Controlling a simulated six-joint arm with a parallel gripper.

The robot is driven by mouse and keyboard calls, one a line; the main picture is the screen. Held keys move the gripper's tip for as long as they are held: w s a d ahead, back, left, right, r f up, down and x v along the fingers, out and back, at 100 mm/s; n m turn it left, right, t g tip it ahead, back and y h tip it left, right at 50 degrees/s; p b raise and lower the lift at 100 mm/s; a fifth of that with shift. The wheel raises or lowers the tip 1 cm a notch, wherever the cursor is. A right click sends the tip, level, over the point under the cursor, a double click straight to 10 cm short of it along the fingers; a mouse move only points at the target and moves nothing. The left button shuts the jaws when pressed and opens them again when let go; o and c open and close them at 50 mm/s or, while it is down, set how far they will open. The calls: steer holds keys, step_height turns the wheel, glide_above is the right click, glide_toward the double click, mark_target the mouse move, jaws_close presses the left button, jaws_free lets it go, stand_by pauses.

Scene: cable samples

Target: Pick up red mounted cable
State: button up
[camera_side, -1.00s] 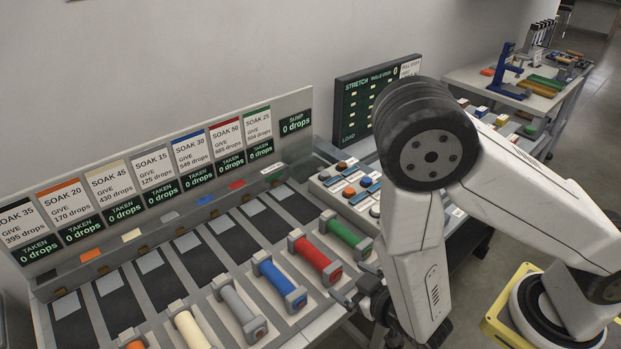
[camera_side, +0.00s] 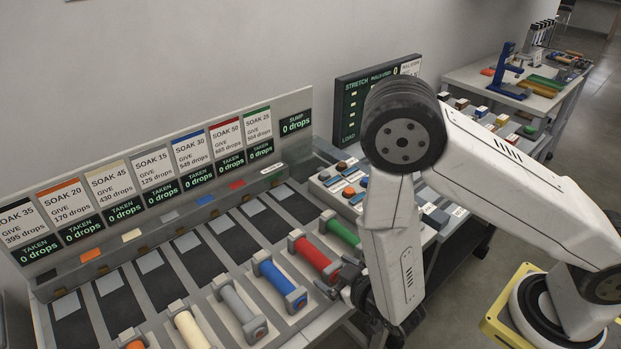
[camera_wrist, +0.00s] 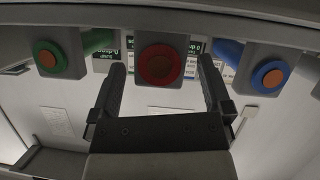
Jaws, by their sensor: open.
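The red mounted cable (camera_side: 315,259) lies between two grey end blocks on the bench, with the blue cable on its left and the green one on its right. My gripper (camera_side: 334,286) is low at the near end of the red cable in the side view, partly hidden by my arm. In the wrist view my gripper (camera_wrist: 163,90) is open and empty. Its two fingers point at the red cable's end block, whose round red end (camera_wrist: 161,66) sits between the fingertips. I cannot tell whether the fingers touch the block.
The blue cable (camera_side: 275,278) and green cable (camera_side: 342,233) flank the red one closely; their ends show in the wrist view, green (camera_wrist: 50,57) at left and blue (camera_wrist: 268,76) at right. A button panel (camera_side: 345,180) stands behind my arm. A label board (camera_side: 176,178) runs along the back.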

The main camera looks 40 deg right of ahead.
steer(key=shift+x, duration=1.3)
jaws_close()
steer(key=shift+r, duration=0.2)
steer(key=shift+r, duration=4.8)
